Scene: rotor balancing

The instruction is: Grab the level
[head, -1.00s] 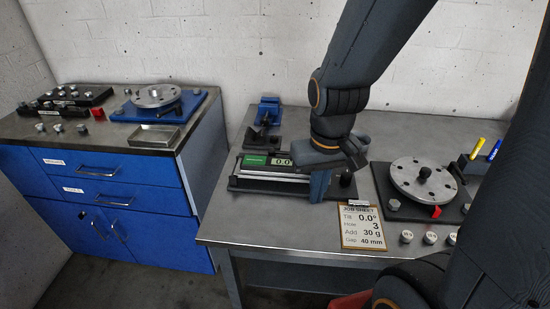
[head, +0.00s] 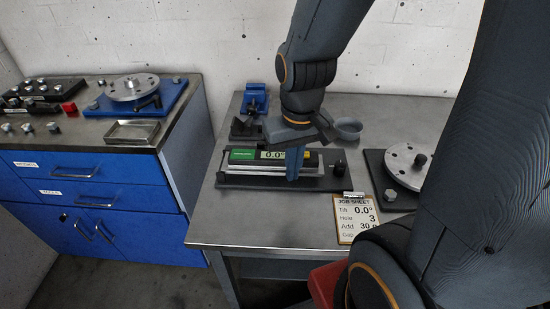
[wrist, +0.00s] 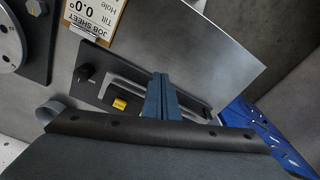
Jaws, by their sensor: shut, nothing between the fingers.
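The level (head: 243,155) is a long bar with a green label and a display reading 0.0. It lies on a dark base plate (head: 240,182) on the grey table. My gripper (head: 292,178) is shut and empty, pointing down at the right part of the level, and it hides part of it. In the wrist view the shut fingers (wrist: 158,78) cross in front of the level, whose yellow part (wrist: 119,103) shows beside them. I cannot tell whether the fingers touch it.
A black knob (head: 340,167) stands at the plate's right end. The job sheet (head: 355,215) lies in front on the right. A round metal rotor (head: 405,168) stands further right. A blue vise (head: 256,98) is behind the level. Bare table (head: 230,225) lies in front.

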